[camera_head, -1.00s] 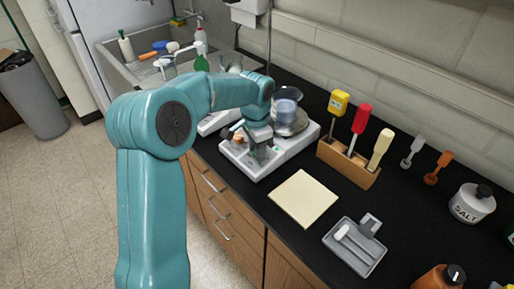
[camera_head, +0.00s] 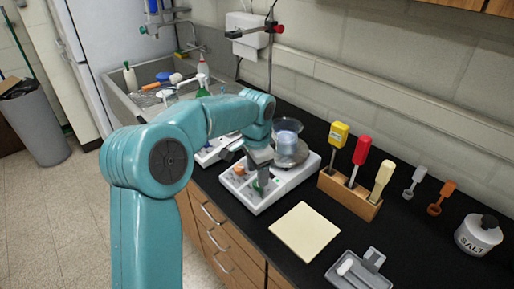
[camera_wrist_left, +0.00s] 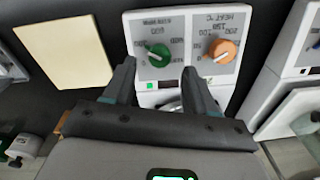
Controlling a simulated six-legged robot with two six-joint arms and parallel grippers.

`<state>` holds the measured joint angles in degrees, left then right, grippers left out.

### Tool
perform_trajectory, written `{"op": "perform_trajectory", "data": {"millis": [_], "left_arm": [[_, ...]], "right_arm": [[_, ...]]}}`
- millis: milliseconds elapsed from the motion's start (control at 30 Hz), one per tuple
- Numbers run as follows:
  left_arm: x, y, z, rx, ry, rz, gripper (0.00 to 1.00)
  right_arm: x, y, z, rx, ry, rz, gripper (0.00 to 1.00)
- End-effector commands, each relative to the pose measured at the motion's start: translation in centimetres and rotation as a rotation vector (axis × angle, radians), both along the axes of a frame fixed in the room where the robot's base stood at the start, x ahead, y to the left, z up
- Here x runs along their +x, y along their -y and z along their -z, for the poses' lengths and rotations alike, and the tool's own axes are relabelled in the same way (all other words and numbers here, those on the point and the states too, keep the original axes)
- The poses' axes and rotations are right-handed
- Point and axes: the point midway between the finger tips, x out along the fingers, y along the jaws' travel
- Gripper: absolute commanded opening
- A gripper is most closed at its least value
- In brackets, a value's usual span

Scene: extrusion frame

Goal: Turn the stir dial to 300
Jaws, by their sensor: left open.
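The green dial (camera_wrist_left: 157,56) is on the front panel of a white hotplate stirrer (camera_head: 299,177), which has a beaker (camera_head: 287,137) of bluish liquid on its plate. In the wrist view the panel is upside down, with a printed scale around the dial; its exact setting is too small to read. An orange heat dial (camera_wrist_left: 222,50) is beside it. My left gripper (camera_wrist_left: 158,68) is open, its fingers on either side of the green dial. I cannot tell whether they touch it. In the head view the gripper (camera_head: 261,181) partly hides the panel. My right gripper is not in view.
A cream pad (camera_head: 305,231) lies in front of a wooden rack (camera_head: 348,197) of colored tools. A grey tray (camera_head: 345,283), a salt jar (camera_head: 478,235) and hanging scoops are to the right. A second white device (camera_head: 213,150) stands close on the left, towards the sink (camera_head: 135,103).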

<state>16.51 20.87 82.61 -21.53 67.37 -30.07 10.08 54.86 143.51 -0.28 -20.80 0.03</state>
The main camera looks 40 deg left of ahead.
Motion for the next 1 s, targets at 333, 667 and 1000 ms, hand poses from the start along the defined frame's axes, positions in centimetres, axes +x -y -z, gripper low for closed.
{"op": "perform_trajectory", "data": {"millis": [333,667,1000], "left_arm": [[-0.5,0.4,-9.2,0.000,0.005,0.001,0.56],[-0.9,0.5,-12.4,-0.001,0.001,0.001,0.56],[-0.9,0.5,-12.4,-0.001,0.001,0.001,0.56]], "right_arm": [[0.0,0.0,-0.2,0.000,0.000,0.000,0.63],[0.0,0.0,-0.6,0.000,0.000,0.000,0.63],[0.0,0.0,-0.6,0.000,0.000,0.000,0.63]]}}
